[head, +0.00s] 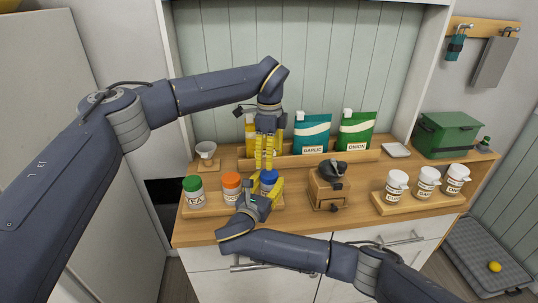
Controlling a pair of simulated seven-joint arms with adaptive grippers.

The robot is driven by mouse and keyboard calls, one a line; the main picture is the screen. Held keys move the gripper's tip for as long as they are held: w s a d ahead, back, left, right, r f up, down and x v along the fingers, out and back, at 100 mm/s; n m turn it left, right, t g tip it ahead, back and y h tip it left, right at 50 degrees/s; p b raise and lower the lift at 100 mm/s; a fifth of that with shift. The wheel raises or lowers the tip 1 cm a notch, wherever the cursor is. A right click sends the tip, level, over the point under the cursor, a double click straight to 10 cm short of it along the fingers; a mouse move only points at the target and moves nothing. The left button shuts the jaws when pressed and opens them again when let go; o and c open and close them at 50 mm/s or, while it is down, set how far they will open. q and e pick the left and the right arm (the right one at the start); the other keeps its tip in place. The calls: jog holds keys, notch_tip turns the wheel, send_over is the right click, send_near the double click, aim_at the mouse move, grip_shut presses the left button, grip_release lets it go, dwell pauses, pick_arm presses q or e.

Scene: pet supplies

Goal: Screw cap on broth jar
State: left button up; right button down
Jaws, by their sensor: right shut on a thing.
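A jar with a blue cap (269,177) stands at the right end of a row of jars on the counter; that it is the broth jar I cannot read. My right gripper (268,190) comes from the front and is shut on this jar, hiding most of its body and label. My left gripper (264,166) points straight down from above, its yellow fingertips at or just above the blue cap. Whether they touch or grip the cap I cannot tell. The cap looks level on the jar.
A green-capped jar (193,190) and an orange-capped jar (231,187) stand left of my grippers. A brown grinder (328,187) stands close on the right. Garlic (312,134) and onion (356,134) pouches stand behind. White canisters (396,187) sit on a tray at right.

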aim_at(269, 173)
pick_arm(q)
jog(key=shift+f, duration=3.85)
jog(key=c, duration=1.3)
jog(key=shift+m, duration=1.7)
jog(key=shift+c, duration=0.3)
jog(key=o, duration=1.2)
jog(key=shift+o, duration=0.4)
jog(key=shift+r, duration=0.1)
